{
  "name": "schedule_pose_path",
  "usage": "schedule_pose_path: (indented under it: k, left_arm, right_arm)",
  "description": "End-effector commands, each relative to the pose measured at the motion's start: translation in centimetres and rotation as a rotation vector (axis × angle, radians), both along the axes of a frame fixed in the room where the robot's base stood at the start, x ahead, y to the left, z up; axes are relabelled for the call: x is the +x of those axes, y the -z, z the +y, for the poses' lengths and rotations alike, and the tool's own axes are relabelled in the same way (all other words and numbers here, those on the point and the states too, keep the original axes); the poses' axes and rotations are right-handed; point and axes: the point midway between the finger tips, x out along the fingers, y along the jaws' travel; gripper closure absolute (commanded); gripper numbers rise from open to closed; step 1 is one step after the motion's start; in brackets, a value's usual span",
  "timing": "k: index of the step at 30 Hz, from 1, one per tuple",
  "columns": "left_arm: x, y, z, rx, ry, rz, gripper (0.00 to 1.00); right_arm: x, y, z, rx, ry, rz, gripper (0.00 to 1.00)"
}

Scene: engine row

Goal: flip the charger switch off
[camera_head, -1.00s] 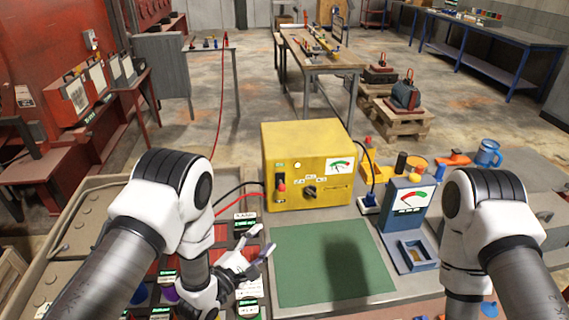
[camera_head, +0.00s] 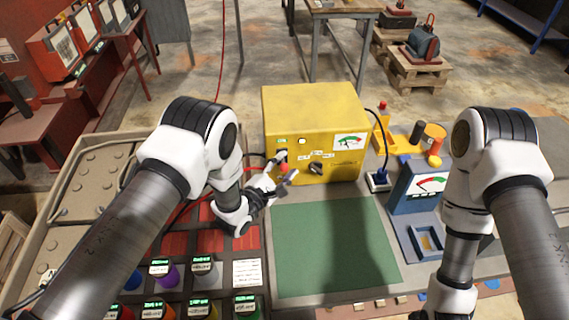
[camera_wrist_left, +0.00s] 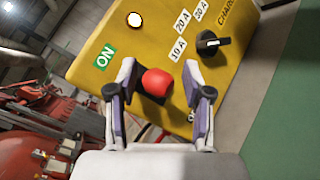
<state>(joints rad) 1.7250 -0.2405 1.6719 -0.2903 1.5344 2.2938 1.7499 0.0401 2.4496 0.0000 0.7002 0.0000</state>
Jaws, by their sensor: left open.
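The yellow charger (camera_head: 340,112) stands at the back of the bench, its front panel facing me. Its switch has a red ball tip (camera_wrist_left: 156,82), close up in the left wrist view. A green ON label (camera_wrist_left: 104,57) sits beside the switch. I cannot tell which way the lever is set. My left gripper (camera_head: 285,169) is open in front of the panel's left side, with one finger on each side of the red tip. I cannot tell if a finger touches it. My right arm (camera_head: 497,150) is at the right; its gripper is hidden.
A black dial (camera_wrist_left: 212,42) and a round pale lamp (camera_wrist_left: 134,19) are on the panel. A green mat (camera_head: 335,245) lies bare in front of the charger. A blue meter (camera_head: 402,190) stands to the right. Colored knobs with labels are at the lower left.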

Motion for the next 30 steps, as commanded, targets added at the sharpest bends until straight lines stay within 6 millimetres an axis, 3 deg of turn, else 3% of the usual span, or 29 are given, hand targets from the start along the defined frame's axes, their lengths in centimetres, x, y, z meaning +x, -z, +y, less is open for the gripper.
schedule_pose_path:
  k: [4, 8, 9, 17, 24, 30]
  left_arm:
    - [0.0, 0.0, 0.0, 0.0, 0.0, 0.0, 0.5]
    - [0.0, 0.0, 0.0, 0.0, 0.0, 0.0, 0.96]
    - [0.0, 0.0, 0.0, 0.0, 0.0, 0.0, 1.0]
    - [-0.1, 0.7, 0.0, 0.005, 0.001, -0.03, 1.0]
    - [-0.1, 3.0, 0.0, 0.051, 0.0, -0.268, 1.0]
    - [0.1, 3.3, 0.1, 0.089, -0.001, -0.447, 1.0]
  right_arm:
    - [0.0, 0.0, 0.0, 0.0, 0.0, 0.001, 0.6]
    - [0.0, 0.0, 0.0, 0.0, 0.0, 0.001, 0.6]
    - [0.0, 0.0, 0.0, 0.0, 0.0, 0.001, 0.6]
    - [0.0, 1.1, 0.0, 0.0, 0.0, 0.0, 0.6]
    - [-0.1, 6.7, 0.0, 0.0, 0.0, 0.001, 0.6]
    - [-0.1, 9.9, 0.0, 0.0, 0.0, 0.001, 0.6]
